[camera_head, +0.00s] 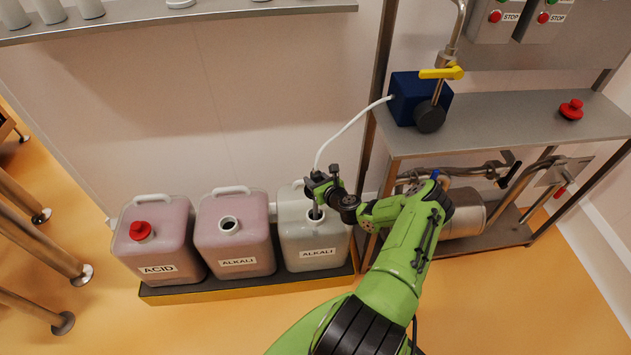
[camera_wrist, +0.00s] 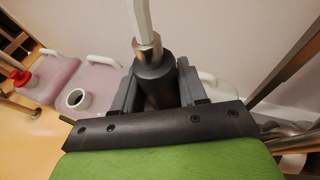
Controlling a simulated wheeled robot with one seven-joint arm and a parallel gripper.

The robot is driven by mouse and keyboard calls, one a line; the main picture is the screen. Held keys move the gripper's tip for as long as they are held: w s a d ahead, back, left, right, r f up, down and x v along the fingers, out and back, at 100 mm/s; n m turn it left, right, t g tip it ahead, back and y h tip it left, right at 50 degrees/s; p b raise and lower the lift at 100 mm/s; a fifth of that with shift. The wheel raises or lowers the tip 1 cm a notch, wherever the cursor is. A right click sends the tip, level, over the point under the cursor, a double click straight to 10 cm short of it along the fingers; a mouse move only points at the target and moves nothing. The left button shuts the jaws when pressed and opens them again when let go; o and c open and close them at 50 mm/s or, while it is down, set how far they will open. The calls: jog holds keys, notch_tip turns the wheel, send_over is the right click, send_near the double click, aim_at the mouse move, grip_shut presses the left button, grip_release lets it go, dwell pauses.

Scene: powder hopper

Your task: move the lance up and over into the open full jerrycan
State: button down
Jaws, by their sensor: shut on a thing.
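My gripper (camera_head: 322,182) is above the right jerrycan, shut on the dark lance (camera_wrist: 156,82). In the wrist view the lance stands between the two grey fingers, with a metal collar and the white hose (camera_head: 345,131) at its top. The lance's lower end reaches down at the mouth of the right jerrycan (camera_head: 314,245), a pale can labelled ALKALI; how deep it sits is hidden. The middle jerrycan (camera_head: 235,252), also labelled ALKALI, is pinkish to near its top, with an open white neck (camera_head: 229,224). The neck also shows in the wrist view (camera_wrist: 78,99).
A jerrycan labelled ACID (camera_head: 157,248) with a red cap (camera_head: 141,230) stands at the left. All three cans stand on a low tray (camera_head: 225,292). The hose runs to a blue pump box (camera_head: 405,98) on the steel bench (camera_head: 500,120). A shelf (camera_head: 180,14) runs above.

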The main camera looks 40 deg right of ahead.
notch_tip(320, 180, up, 19)
jog(key=p, duration=1.5)
jog(key=shift+r+p, duration=0.2)
jog(key=shift+p, duration=0.1)
